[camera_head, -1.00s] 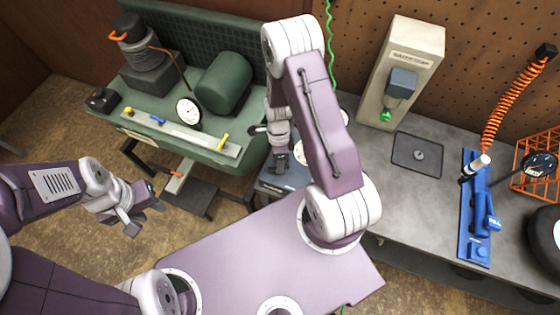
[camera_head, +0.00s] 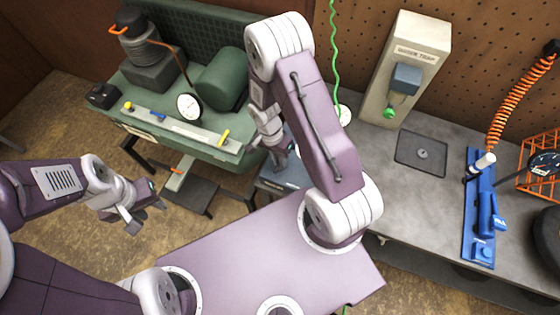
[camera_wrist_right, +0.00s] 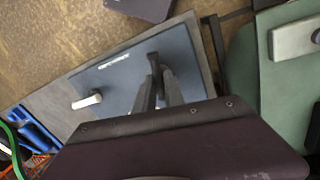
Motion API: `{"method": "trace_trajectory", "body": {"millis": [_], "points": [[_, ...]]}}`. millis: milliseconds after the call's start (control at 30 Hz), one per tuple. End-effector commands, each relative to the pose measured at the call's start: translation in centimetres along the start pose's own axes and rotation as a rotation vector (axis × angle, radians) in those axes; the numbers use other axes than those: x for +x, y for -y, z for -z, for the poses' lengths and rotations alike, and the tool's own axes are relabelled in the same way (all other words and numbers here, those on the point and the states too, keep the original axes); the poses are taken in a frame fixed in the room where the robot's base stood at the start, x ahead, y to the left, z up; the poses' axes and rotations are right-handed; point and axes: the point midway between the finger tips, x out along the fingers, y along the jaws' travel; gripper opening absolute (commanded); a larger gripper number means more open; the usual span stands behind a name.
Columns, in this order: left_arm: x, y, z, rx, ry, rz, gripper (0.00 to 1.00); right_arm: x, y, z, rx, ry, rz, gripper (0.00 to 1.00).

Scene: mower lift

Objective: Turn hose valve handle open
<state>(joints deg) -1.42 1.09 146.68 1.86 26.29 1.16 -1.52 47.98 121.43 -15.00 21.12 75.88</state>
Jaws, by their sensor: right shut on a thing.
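A blue-grey panel (camera_wrist_right: 125,72) with a small white label lies under my right gripper in the right wrist view; part of its box (camera_head: 283,180) shows in the head view. A short dark lever (camera_wrist_right: 153,63) stands on the panel, seemingly the hose valve handle. My right gripper (camera_wrist_right: 161,82) is shut on this lever, with its fingers on both sides of it. A cream handle (camera_wrist_right: 88,100) sits apart, near the panel's left edge. In the head view my right gripper (camera_head: 279,158) is partly hidden by my own arm. My left gripper (camera_head: 142,216) is open and empty above the floor.
A green bench (camera_head: 190,148) with a dial gauge (camera_head: 190,107) and a green cylinder (camera_head: 222,78) stands at left. A grey worktop (camera_head: 420,195) on the right carries a beige stand (camera_head: 405,65) and blue tool board (camera_head: 478,220). A green hose (camera_head: 333,45) hangs behind.

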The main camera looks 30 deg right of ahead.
Motion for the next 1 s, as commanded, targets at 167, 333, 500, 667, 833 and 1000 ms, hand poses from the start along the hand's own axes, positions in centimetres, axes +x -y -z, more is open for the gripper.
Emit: {"method": "trace_trajectory", "body": {"millis": [167, 333, 500, 667, 833, 1000], "points": [[0.84, 0.02, -0.09, 0.000, 0.000, 0.000, 0.36, 0.11, 0.04, -0.04, -0.096, -0.019, -0.001, 0.00], [1.18, 0.02, -0.12, 0.000, 0.000, 0.000, 0.36, 0.02, 0.06, -0.03, -0.155, -0.031, -0.001, 0.00], [1.33, 0.03, -0.14, 0.000, 0.000, 0.000, 0.36, -0.03, 0.02, -0.06, -0.184, -0.036, -0.002, 0.00], [1.35, 0.03, -0.14, 0.000, 0.000, 0.000, 0.36, -0.06, 0.01, -0.06, -0.194, -0.038, -0.003, 0.00], [1.34, 0.03, -0.14, 0.000, 0.000, 0.000, 0.36, -0.08, 0.01, -0.06, -0.195, -0.038, -0.003, 0.00], [1.34, 0.03, -0.14, 0.000, 0.000, 0.000, 0.36, -0.08, 0.01, -0.06, -0.195, -0.038, -0.003, 0.22]]}}
